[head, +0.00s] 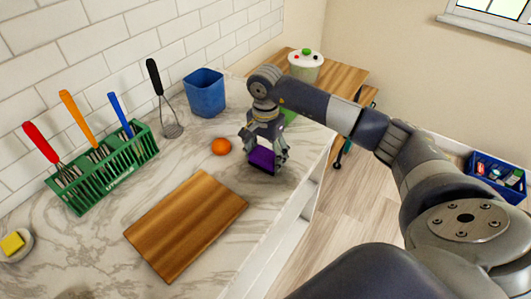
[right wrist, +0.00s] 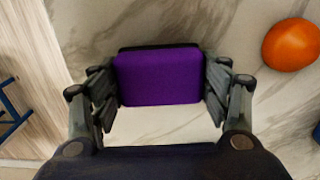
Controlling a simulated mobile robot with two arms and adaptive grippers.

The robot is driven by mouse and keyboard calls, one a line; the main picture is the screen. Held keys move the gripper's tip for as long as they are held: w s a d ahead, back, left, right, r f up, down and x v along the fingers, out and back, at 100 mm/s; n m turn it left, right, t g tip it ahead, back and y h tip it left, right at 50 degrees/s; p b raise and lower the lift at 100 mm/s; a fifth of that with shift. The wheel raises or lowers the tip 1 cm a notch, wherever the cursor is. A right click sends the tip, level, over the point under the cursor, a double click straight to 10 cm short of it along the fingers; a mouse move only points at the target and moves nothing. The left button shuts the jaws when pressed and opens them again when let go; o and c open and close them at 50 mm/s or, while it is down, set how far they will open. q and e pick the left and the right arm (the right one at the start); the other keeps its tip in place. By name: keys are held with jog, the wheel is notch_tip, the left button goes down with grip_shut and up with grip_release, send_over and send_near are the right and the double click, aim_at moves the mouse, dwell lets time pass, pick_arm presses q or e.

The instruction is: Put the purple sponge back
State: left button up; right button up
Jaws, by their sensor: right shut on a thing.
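The purple sponge (head: 262,158) is a small purple block with a dark edge, held at the right end of the marble counter. In the right wrist view the sponge (right wrist: 158,77) sits between both fingers, which touch its left and right sides. My right gripper (head: 264,154) points down and is shut on it. The same gripper (right wrist: 160,90) fills the lower part of the wrist view. I cannot tell whether the sponge touches the counter. My left gripper is not in view.
An orange (head: 221,146) lies close left of the gripper. A wooden cutting board (head: 186,222) lies in front. A blue container (head: 205,92), a whisk (head: 165,105) and a green utensil rack (head: 104,172) stand along the wall. A yellow sponge (head: 12,242) sits far left.

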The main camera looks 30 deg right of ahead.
aim_at(265, 154)
jog(key=shift+f, duration=0.2)
jog(key=o, duration=1)
jog(key=shift+r, duration=0.1)
jog(key=shift+r, duration=0.15)
notch_tip(265, 154, up, 12)
jog(key=b, duration=0.3)
